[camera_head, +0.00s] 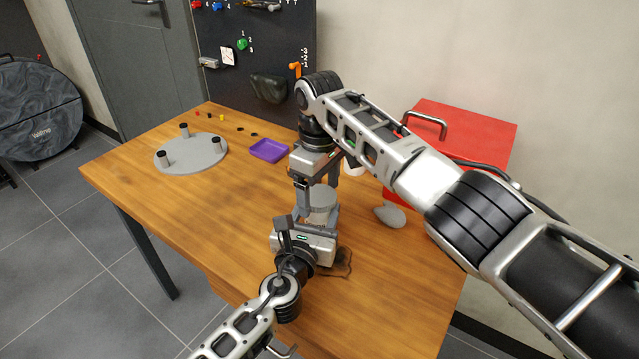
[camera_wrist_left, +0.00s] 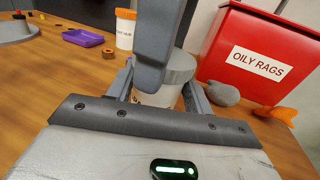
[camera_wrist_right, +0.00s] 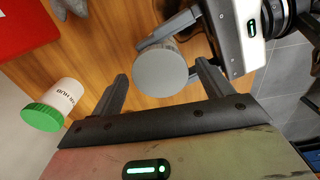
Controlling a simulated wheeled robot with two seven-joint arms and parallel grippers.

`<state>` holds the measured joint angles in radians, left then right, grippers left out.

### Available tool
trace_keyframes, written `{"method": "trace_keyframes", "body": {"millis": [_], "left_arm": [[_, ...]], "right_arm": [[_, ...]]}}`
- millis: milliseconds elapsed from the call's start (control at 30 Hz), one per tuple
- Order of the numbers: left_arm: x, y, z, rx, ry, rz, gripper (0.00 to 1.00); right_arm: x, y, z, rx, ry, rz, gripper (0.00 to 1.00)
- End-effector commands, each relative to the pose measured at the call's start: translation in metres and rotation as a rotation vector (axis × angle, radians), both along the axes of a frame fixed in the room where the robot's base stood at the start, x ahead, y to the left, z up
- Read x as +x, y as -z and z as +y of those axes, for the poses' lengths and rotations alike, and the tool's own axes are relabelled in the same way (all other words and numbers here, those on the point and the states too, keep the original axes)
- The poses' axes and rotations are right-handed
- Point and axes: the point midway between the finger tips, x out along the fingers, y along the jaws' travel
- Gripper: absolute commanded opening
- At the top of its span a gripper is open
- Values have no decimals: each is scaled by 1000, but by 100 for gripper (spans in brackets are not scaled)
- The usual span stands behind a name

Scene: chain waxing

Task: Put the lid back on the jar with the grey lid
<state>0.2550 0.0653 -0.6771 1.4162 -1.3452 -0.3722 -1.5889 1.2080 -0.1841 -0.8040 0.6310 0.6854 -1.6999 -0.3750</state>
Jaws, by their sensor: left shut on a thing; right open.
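The jar (camera_wrist_left: 155,97) has a whitish body and stands between my left gripper's fingers. Its grey lid (camera_wrist_right: 160,73) sits on its top and looks level; I cannot tell how tightly it is seated. The lid also shows in the left wrist view (camera_wrist_left: 178,66). My left gripper (camera_head: 318,215) is shut on the jar body from the near side. My right gripper (camera_head: 317,190) is above the jar, open, with its fingers on either side of the lid; I cannot tell whether they touch it. One right finger hides part of the jar in the left wrist view.
An orange-lidded jar (camera_wrist_left: 125,28) and a green-lidded jar (camera_wrist_right: 55,105) stand nearby. A red oily-rags bin (camera_wrist_left: 262,52) and a grey lump (camera_head: 390,215) are to the right. A purple tray (camera_head: 269,150) and a grey round stand (camera_head: 190,155) are left. The front table is mostly clear.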

Motion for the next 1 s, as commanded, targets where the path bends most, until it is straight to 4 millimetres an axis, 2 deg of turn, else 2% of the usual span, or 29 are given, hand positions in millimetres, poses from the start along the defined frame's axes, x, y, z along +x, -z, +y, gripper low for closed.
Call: {"method": "trace_keyframes", "body": {"millis": [67,233,533,567,633,1000], "left_arm": [[0,1,0,0,0,1,0],[0,1,0,0,0,1,0],[0,1,0,0,0,1,0],[0,1,0,0,0,1,0],[0,1,0,0,0,1,0],[0,0,0,0,0,1,0]], "right_arm": [[0,0,0,0,0,0,79],[0,0,0,0,0,0,34],[0,0,1,1,3,0,33],[0,0,1,1,3,0,66],[0,-1,1,1,3,0,86],[0,-6,1,2,3,-1,86]]}}
